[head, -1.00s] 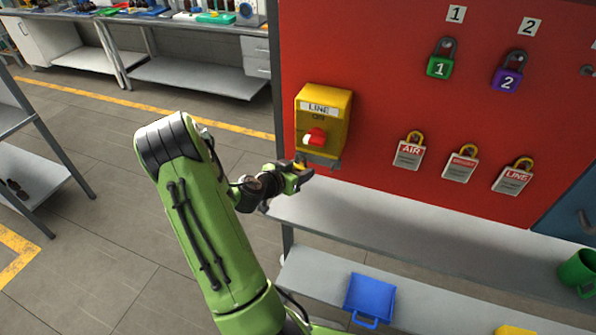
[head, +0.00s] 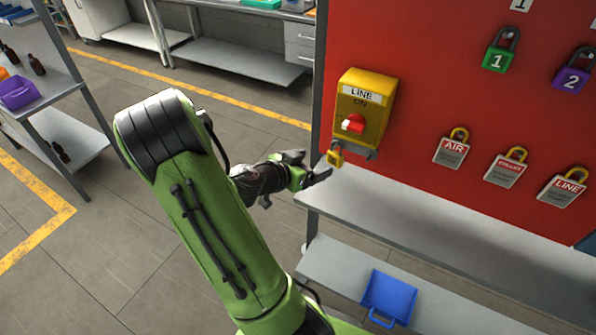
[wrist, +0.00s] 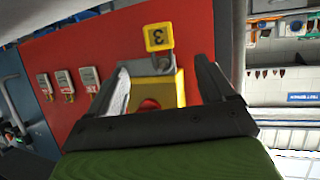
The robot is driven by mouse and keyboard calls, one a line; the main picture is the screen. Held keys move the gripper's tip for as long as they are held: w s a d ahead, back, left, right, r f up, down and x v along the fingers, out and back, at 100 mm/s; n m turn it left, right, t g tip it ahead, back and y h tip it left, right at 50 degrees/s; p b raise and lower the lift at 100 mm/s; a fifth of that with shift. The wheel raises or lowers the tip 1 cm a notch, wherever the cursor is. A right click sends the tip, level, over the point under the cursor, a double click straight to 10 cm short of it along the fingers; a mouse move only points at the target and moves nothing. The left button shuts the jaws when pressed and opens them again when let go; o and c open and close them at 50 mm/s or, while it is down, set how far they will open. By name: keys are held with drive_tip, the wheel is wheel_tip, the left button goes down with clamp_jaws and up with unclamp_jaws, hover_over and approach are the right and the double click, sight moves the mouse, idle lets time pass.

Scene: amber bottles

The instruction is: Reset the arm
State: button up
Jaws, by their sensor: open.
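My gripper (head: 308,169) is open and empty, in front of the lower part of the yellow switch box (head: 376,84) marked LINE on the red board. The box has a red and white knob (head: 353,123). A yellow padlock (head: 335,156) hangs at the grey hasp below the box, just beyond my fingertips. In the wrist view the padlock (wrist: 159,37) shows a 3 upside down, past the two spread fingers, with the box (wrist: 168,85) seen between them. Whether its shackle is fully closed cannot be told.
Green padlock 1 (head: 497,60), purple padlock 2 (head: 571,81) and several tags (head: 451,151) hang on the board (head: 440,100). A grey shelf (head: 420,222) runs below it, with a blue tray (head: 388,297) lower down. A shelf with bottles (head: 38,64) stands left. The floor between is clear.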

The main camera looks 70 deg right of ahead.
drive_tip(key=v, duration=0.6)
drive_tip(key=w+a+f+n+t+y, duration=0.1)
drive_tip(key=w+a+n+t+y, duration=0.35)
drive_tip(key=a, duration=0.35)
drive_tip(key=s+a+r+n+t+y, duration=0.1)
drive_tip(key=a+r+n+t+y, duration=0.2)
drive_tip(key=a+n, duration=0.5)
drive_tip(key=s+a+r+n+t+y, duration=0.1)
drive_tip(key=a+r+n+t+y, duration=0.2)
drive_tip(key=a+n, duration=0.6)
drive_tip(key=a+r+y, duration=0.2)
drive_tip(key=a, duration=0.5)
drive_tip(key=shift+r, duration=0.2)
drive_tip(key=shift+s+d, duration=0.1)
drive_tip(key=shift+d, duration=0.05)
